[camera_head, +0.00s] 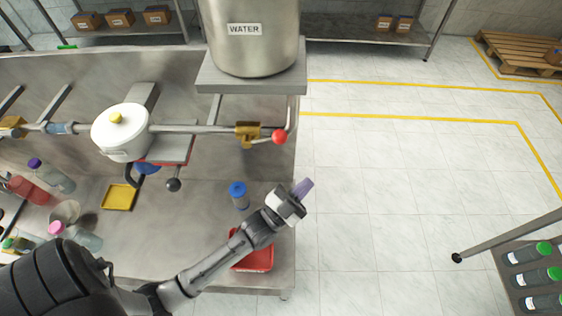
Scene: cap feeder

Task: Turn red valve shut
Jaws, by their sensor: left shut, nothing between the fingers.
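The valve with the red ball knob (280,137) has a brass body (247,131) on the horizontal pipe below the steel WATER tank (243,30). Its knob points to the right, close to the bent pipe coming down from the tank. My left gripper (303,187) shows purple fingertips. It is shut and empty, below and slightly right of the red knob in the picture, apart from it and near the right edge of the steel bench. My right gripper is not in view.
A blue-capped bottle (239,196) stands left of my gripper, and a red tray (264,262) lies partly under my left arm. A white feeder (121,131), a black ball lever (173,185), a yellow tray (119,197) and several bottles are further left.

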